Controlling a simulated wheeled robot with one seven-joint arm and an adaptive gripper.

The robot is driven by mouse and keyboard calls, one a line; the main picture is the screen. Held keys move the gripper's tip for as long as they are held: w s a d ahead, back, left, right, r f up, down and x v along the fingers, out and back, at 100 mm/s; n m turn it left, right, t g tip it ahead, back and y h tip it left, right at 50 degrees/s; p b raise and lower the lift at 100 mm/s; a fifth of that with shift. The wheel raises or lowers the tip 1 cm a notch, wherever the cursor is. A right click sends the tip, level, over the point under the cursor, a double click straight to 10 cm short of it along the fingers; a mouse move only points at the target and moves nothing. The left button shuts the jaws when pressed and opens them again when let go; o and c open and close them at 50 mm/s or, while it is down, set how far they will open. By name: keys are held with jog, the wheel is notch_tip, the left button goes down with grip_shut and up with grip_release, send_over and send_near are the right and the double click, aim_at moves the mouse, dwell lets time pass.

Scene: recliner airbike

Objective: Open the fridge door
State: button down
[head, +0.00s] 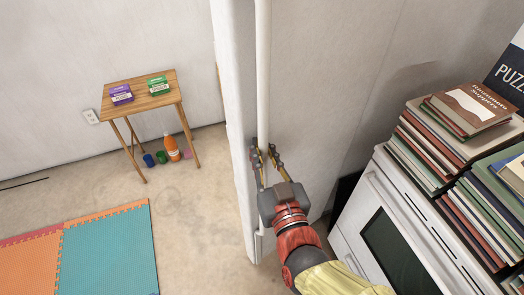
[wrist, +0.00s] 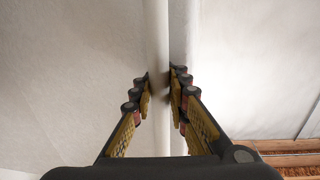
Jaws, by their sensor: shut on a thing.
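The fridge (head: 330,70) is a tall white surface in the middle of the head view. A long white vertical handle (head: 263,60) runs along its left edge; it also shows in the wrist view (wrist: 156,30). My gripper (head: 262,160) comes from the lower right and is shut on the handle, low on the bar. In the wrist view its fingers (wrist: 162,90) stand on both sides of the handle. I cannot tell whether the door stands ajar.
A small wooden table (head: 139,95) with a purple box (head: 121,94) and a green box (head: 158,85) stands at the left. An orange bottle (head: 172,148) is beneath it. A foam mat (head: 105,250) lies on the floor. A white stove (head: 385,220) with stacked books (head: 470,115) is at the right.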

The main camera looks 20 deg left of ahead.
jog(key=shift+s+d, duration=0.2)
jog(key=shift+d, duration=0.15)
jog(key=c, duration=1.8)
grip_release()
jog(key=shift+s, duration=0.1)
jog(key=shift+v, duration=5.9)
jog(key=shift+d, duration=0.1)
